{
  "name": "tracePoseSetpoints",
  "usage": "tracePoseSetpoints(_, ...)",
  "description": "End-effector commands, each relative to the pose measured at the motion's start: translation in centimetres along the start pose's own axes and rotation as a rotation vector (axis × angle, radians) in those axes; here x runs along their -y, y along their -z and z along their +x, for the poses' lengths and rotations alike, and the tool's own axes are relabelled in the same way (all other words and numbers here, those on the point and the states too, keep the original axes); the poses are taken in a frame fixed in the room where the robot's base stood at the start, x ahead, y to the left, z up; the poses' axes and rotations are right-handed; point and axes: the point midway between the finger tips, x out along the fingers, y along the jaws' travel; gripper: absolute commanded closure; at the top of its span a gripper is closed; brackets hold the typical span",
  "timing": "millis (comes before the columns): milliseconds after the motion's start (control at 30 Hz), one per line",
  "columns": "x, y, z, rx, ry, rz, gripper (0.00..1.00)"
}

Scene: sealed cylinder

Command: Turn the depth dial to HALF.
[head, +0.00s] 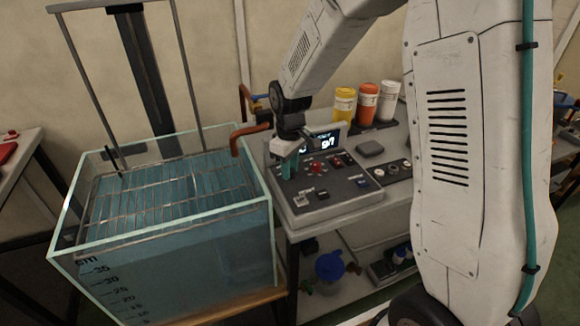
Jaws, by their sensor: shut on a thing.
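The control panel (335,187) is a grey sloped box on the bench, right of the water tank. My gripper (289,168) points down at the panel's upper left, its teal fingertips shut at the panel face. The fingers hide what they hold; from the place it is a knob on the panel, taken as the depth dial. Its pointer and the HALF mark cannot be read. A lit display (325,141) stands behind, partly covered by my gripper. A red knob (316,168) sits right of the fingers.
A glass water tank (262,215) with a wire rack (165,195) and centimetre marks stands at left. An orange-red pipe (248,132) bends over its rim near my gripper. Yellow (343,108), orange (366,102) and white (388,103) jars stand at the back. My arm blocks the right side.

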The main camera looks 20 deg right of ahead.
Motion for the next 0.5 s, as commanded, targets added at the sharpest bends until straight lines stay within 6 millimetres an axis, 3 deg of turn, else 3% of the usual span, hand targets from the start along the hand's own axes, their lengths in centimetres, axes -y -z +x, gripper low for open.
tracePoseSetpoints(433, -0.05, 0.13, -0.12, -0.004, -0.002, -0.012, 0.98)
tracePoseSetpoints(467, -0.05, 0.13, -0.12, -0.004, -0.002, -0.012, 0.72)
tracePoseSetpoints(500, -0.05, 0.13, -0.12, -0.004, -0.002, -0.011, 0.61)
